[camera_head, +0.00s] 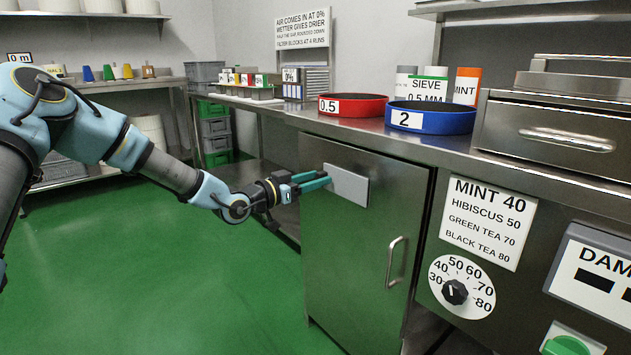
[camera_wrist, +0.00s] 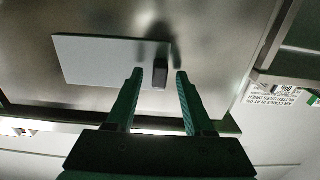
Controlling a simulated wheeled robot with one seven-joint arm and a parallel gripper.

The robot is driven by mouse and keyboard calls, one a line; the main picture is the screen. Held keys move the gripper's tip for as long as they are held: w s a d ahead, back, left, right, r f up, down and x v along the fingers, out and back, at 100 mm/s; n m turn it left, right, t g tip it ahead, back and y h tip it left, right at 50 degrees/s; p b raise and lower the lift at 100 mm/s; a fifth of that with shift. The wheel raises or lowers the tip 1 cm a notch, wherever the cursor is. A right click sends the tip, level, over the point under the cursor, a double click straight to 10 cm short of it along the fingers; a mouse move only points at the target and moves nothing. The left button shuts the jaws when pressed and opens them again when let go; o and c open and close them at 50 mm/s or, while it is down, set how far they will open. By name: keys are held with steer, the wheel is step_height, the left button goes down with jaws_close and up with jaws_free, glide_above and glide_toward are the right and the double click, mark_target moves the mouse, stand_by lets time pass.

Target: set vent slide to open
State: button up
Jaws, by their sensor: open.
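The vent slide shows as a flat pale grey plate (camera_head: 348,186) on the upper part of the steel cabinet door (camera_head: 355,260). In the wrist view the plate (camera_wrist: 95,62) has a small dark knob (camera_wrist: 160,73) near its right end. My gripper (camera_head: 328,179) is at the plate's left end in the head view, and its fingers hide that end and the knob there. In the wrist view my gripper (camera_wrist: 159,76) is open, with one finger on each side of the knob. Gaps show between both fingers and the knob. Depth contact is unclear.
A vertical door handle (camera_head: 394,262) is below and right of the plate. A dial (camera_head: 456,292) and a mint label (camera_head: 487,222) are further right. Red (camera_head: 353,106) and blue (camera_head: 431,119) sieves stand on the counter above. The green floor (camera_head: 180,270) left of the cabinet is clear.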

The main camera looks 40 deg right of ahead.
steer(key=shift+d, duration=0.15)
steer(key=shift+c, duration=0.2)
jaws_close()
stand_by(0.3)
stand_by(0.9)
